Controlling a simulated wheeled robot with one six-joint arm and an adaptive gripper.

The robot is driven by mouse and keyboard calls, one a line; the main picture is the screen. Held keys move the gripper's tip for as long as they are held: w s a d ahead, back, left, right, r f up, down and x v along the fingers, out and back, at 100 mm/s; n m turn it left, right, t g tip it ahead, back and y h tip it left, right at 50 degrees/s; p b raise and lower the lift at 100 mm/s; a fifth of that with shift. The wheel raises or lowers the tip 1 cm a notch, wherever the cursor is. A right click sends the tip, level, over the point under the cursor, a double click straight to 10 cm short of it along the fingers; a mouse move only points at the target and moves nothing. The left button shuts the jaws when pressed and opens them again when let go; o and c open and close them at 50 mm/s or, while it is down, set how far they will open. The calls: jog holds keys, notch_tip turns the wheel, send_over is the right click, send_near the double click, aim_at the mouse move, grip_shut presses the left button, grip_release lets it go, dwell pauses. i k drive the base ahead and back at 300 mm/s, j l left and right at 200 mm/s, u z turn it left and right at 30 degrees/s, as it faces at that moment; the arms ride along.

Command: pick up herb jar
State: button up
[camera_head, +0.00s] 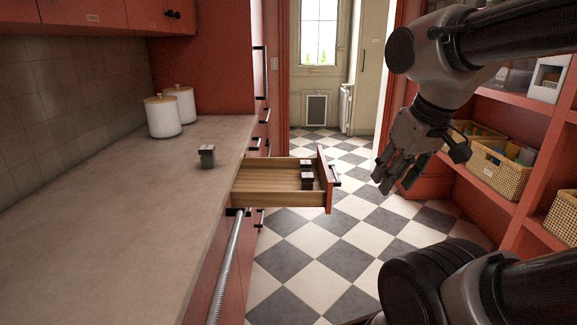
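A small dark jar (207,157) with a greyish top stands upright on the countertop, near its right edge. Similar small dark jars (307,180) stand close together in the open drawer, near its front panel; their labels are too small to read, so I cannot tell which is the herb jar. My gripper (391,184) hangs in the air to the right of the drawer, fingers pointing down and spread apart. It is open and empty, and touches none of the jars.
The open drawer (262,182) juts out over the checkered floor. Two white canisters (163,118) with wooden lids stand further back on the counter (120,215). Red shelves (488,192) with wicker baskets (500,168) line the right side. Much of the counter is clear.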

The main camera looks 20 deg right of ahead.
aim_at(305, 165)
jog(key=l+u, duration=0.2)
jog(key=l, duration=1.05)
jog(key=k+l+u, duration=0.2)
jog(key=l, duration=1.05)
jog(key=i+j, duration=0.1)
jog(key=i, duration=0.4)
jog(key=i+j, duration=0.1)
jog(key=i, duration=0.45)
jog(key=i+j, duration=0.1)
jog(key=i, duration=0.4)
